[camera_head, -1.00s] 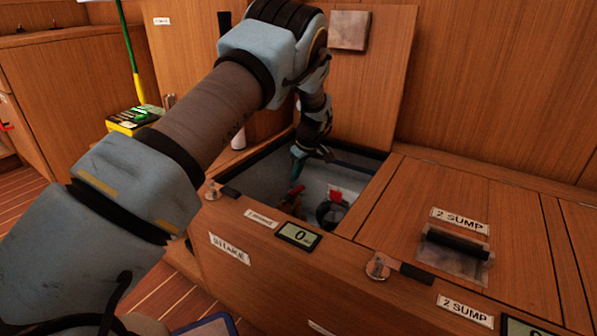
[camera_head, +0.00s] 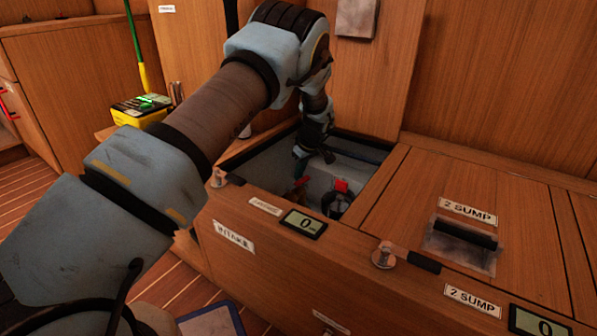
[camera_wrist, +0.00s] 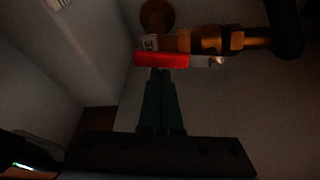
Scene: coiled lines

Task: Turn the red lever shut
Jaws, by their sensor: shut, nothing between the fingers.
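The red lever (camera_wrist: 162,60) lies across the upper middle of the wrist view, beside a brass valve body and pipe (camera_wrist: 215,41). My gripper (camera_wrist: 161,73) is shut and empty, its two teal fingers side by side with the tips at the lever's lower edge. They look touching or very close; I cannot tell which. The far end of the valve is dim.
The open bin (camera_head: 262,153) has wooden rims close around my arm. A second red piece (camera_head: 341,185) sits above a dark round part inside it. A closed "2 SUMP" lid (camera_head: 465,245) is at the right. A raised panel (camera_head: 367,75) stands behind.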

